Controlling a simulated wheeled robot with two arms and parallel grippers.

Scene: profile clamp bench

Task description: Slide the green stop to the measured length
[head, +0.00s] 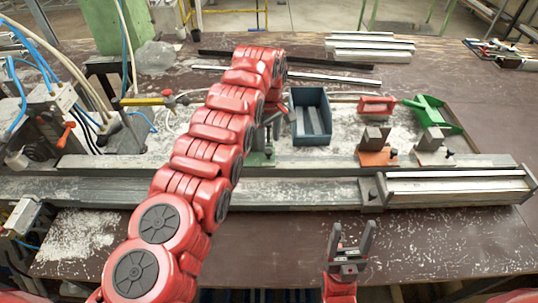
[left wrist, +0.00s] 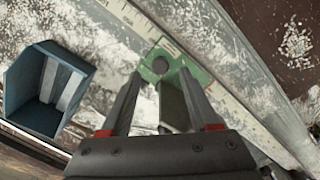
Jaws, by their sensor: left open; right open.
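The green stop (left wrist: 192,70) lies on the pale rail with a printed scale (left wrist: 135,18) in the left wrist view. It has a dark round knob and a grey upright block (left wrist: 173,103). My left gripper (left wrist: 163,88) is open, with a finger on each side of the block; I cannot tell whether they touch it. In the head view my left arm hides most of the stop and the fingers. My right gripper (head: 352,235) is open and empty, in front of the rail at the lower right.
A blue bin (head: 311,118) stands behind the rail, close to my left gripper; it also shows in the left wrist view (left wrist: 28,88). An orange-based block (head: 377,157) and a green bracket (head: 430,108) are further right. A silver profile (head: 455,187) lies at the right.

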